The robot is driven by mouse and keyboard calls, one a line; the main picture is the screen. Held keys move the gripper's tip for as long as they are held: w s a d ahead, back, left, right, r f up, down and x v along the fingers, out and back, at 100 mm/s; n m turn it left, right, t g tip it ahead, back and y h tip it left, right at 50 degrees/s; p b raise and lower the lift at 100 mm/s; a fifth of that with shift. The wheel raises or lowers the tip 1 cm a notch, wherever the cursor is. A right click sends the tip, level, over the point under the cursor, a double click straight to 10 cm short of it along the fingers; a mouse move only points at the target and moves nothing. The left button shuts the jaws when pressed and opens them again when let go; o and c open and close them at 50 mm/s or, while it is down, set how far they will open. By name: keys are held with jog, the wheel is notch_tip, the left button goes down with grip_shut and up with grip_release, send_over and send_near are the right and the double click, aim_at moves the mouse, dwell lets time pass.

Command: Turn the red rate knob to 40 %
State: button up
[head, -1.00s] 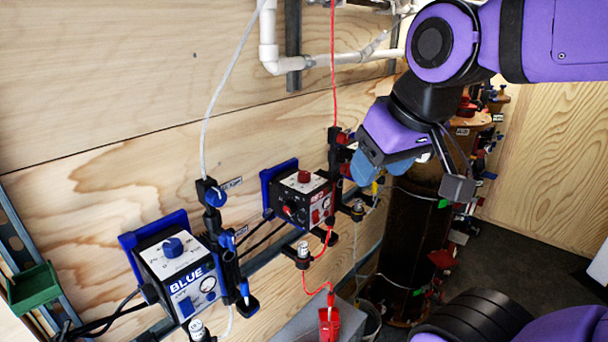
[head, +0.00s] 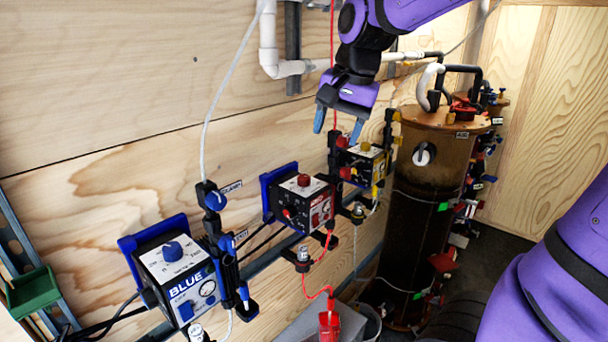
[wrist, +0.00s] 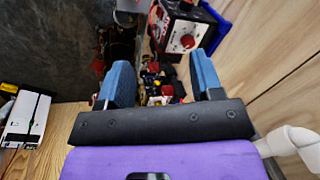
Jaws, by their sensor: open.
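The red pump box (head: 318,202) is a dark box on the wooden wall, with a blue bracket behind it. A red knob (head: 304,180) sits on its white top dial; the dial marks are too small to read. In the wrist view the knob (wrist: 188,41) shows on the white dial at the upper right, beyond the fingertips. My gripper (head: 338,131) is open and empty, fingers pointing down. In the head view it hangs above and to the right of the red box, apart from the knob. Its blue fingers also show in the wrist view (wrist: 160,66).
The blue pump box (head: 178,270) is at the left and a yellow-knobbed box (head: 362,165) is right of the red one. A red tube (head: 333,62) hangs close beside my gripper. White pipes (head: 290,67) run above, and a brown tank (head: 437,215) stands at the right.

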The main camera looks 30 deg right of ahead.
aim_at(304, 176)
jog(key=w+d+f+m+g, duration=0.1)
jog(key=w+f+m, duration=0.15)
jog(key=w, duration=0.35)
jog(key=w+d+f+m+g+h, duration=0.1)
jog(key=w+f+m, duration=0.1)
jog(key=w+m, duration=0.25)
jog(key=w+f+m+g, duration=0.1)
jog(key=w+f+m, duration=0.15)
jog(key=w, duration=0.35)
jog(key=shift+m, duration=0.25)
notch_tip(304, 176, down, 10)
jog(key=shift+d+f, duration=0.15)
jog(key=c, duration=0.9)
